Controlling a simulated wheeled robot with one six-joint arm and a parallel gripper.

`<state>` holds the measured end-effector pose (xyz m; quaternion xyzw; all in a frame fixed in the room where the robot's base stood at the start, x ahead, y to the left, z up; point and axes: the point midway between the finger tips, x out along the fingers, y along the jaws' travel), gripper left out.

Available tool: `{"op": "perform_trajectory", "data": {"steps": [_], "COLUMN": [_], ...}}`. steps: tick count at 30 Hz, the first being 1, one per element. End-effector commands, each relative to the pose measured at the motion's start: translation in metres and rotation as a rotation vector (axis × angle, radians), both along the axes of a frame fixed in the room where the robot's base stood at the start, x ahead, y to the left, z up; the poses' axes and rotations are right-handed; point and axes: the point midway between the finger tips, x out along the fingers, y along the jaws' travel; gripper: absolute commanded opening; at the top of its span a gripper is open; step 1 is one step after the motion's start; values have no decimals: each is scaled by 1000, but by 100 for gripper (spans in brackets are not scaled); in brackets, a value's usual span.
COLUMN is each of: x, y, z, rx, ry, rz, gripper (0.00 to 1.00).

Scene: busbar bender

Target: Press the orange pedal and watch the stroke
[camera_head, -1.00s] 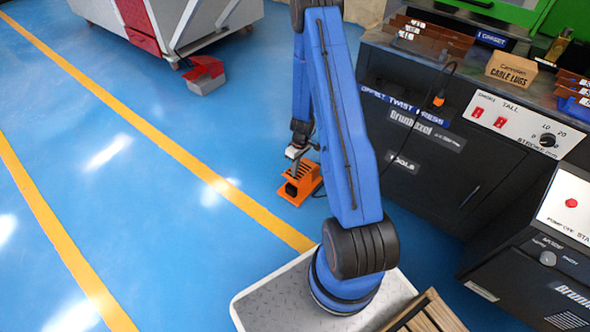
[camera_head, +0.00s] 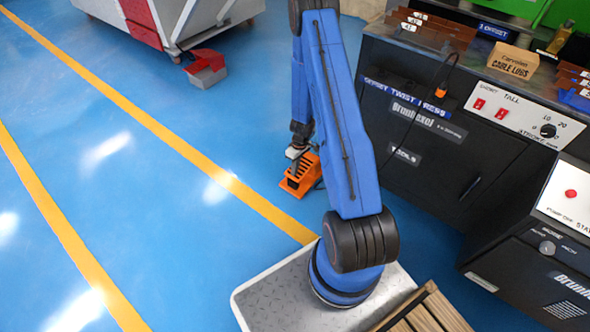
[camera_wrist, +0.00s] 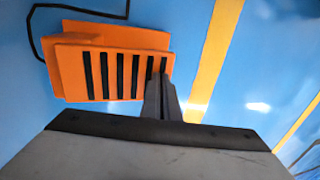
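The orange pedal (camera_head: 301,176) sits on the blue floor left of the black machine, with dark slots across its top. It also shows in the wrist view (camera_wrist: 100,70), with a black cable running from it. My gripper (camera_wrist: 160,84) is shut and empty, its two dark fingers side by side. The fingertips overlap the pedal's right end in the wrist view; I cannot tell whether they touch it. In the head view my arm partly hides the gripper and the pedal's edge.
The black twist press (camera_head: 440,160) stands to the right, with a cable lugs box (camera_head: 511,64) on top. A second black unit (camera_head: 540,250) is at the lower right. A red and grey pedal (camera_head: 206,70) stands farther back. The floor to the left is clear.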

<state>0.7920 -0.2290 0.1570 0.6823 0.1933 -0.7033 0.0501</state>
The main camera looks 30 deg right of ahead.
Motion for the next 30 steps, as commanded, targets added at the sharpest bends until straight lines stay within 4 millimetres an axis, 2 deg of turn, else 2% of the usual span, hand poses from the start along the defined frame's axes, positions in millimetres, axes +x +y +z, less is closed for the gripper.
{"op": "perform_trajectory", "data": {"steps": [1,5,13,24,30], "x": [-5,-3,6,4,4], "y": [4,7,14,18,19], "z": [-4,5,47,105,129], "rx": [5,4,0,-1,-1], "ry": [11,8,-3,-4,-5], "rz": [4,5,4,2,3], "gripper": [0,0,0,0,0]}}
